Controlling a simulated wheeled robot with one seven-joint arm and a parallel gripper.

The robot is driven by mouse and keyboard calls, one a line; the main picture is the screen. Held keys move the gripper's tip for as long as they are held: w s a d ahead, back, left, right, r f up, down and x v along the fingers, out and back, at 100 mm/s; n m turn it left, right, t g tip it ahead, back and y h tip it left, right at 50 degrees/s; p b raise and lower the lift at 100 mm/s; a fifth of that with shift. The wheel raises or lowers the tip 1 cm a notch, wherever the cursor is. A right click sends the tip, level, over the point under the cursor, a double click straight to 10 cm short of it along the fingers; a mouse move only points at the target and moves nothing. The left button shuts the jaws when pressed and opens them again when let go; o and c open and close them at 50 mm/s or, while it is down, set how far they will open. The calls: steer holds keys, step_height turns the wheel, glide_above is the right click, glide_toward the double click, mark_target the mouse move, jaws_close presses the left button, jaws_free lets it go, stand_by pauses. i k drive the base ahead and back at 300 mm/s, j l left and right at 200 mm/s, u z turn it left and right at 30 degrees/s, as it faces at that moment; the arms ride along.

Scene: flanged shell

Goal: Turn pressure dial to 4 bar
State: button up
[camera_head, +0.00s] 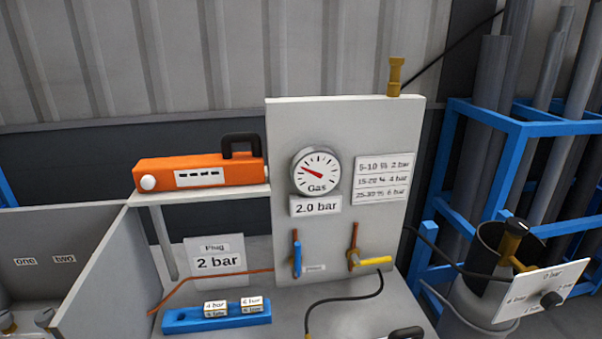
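The pressure dial is a black knob (551,299) on a tilted white plate (522,296) at the lower right. Which label the knob points to is too small to tell. A round gauge (316,171) marked Gas hangs on the grey panel, its red needle pointing to the upper left. The display (316,206) under it reads 2.0 bar. My gripper is not in view.
The plate stands by a grey cylinder (470,310) with a brass fitting (511,241). A blue rack (490,125) with grey pipes stands behind. A black hose crosses left of the plate. An orange device (200,173) and a blue tray (187,324) are at the left.

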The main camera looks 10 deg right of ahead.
mark_target(551, 300)
steer(key=z, duration=1.85)
